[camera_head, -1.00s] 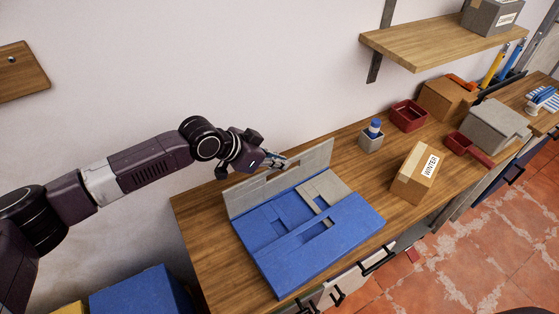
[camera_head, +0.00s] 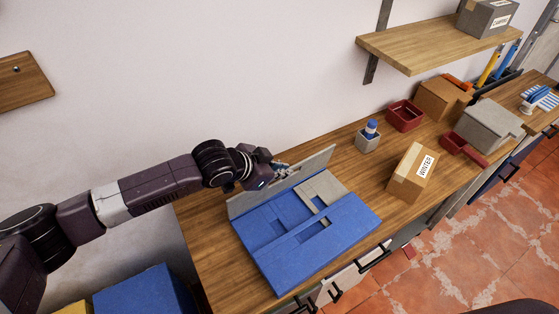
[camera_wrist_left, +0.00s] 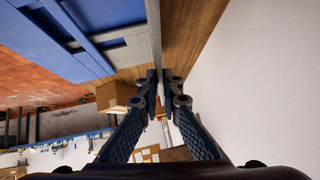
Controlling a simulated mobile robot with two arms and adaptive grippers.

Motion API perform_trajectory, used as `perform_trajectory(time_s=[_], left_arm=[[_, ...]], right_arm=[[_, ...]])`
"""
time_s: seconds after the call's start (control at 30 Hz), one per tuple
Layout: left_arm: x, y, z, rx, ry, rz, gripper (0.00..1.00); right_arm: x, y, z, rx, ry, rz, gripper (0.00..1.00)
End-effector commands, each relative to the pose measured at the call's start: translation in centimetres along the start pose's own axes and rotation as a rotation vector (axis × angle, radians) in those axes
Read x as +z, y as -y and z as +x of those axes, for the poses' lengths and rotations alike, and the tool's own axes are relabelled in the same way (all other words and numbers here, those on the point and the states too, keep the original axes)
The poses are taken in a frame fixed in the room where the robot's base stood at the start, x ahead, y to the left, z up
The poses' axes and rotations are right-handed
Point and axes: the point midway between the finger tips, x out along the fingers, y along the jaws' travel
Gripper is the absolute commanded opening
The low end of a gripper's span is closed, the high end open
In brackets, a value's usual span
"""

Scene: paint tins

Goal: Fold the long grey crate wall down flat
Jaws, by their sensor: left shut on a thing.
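The crate's other panels lie low: the blue crate (camera_head: 345,220) has a blue front panel and a short grey end panel (camera_head: 325,188) lying flat. My left gripper (camera_head: 282,170) is at the long wall's top edge, near its middle, and hides part of it. In the left wrist view the fingers (camera_wrist_left: 161,92) are closed on the edge of the grey wall (camera_wrist_left: 153,35). My right gripper is not in view.
A grey pot with a blue-topped bottle (camera_head: 368,137), a red bin (camera_head: 405,116) and a cardboard box marked WINTER (camera_head: 412,173) stand right of the crate on the wooden worktop (camera_head: 208,250). The white wall is close behind. A shelf (camera_head: 440,45) hangs at upper right.

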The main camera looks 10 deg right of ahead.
Motion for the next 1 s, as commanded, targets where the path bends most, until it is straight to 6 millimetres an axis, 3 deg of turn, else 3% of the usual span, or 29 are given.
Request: perform_trajectory(time_s=[0.4,1.0], left_arm=[[0.3,-3.8,0.4,-0.172,-0.004,0.175,0.00],[1.0,-6.0,1.0,-0.214,0.000,0.216,0.00]], right_arm=[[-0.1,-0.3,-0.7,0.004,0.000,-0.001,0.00],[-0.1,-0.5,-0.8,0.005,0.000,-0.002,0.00]])
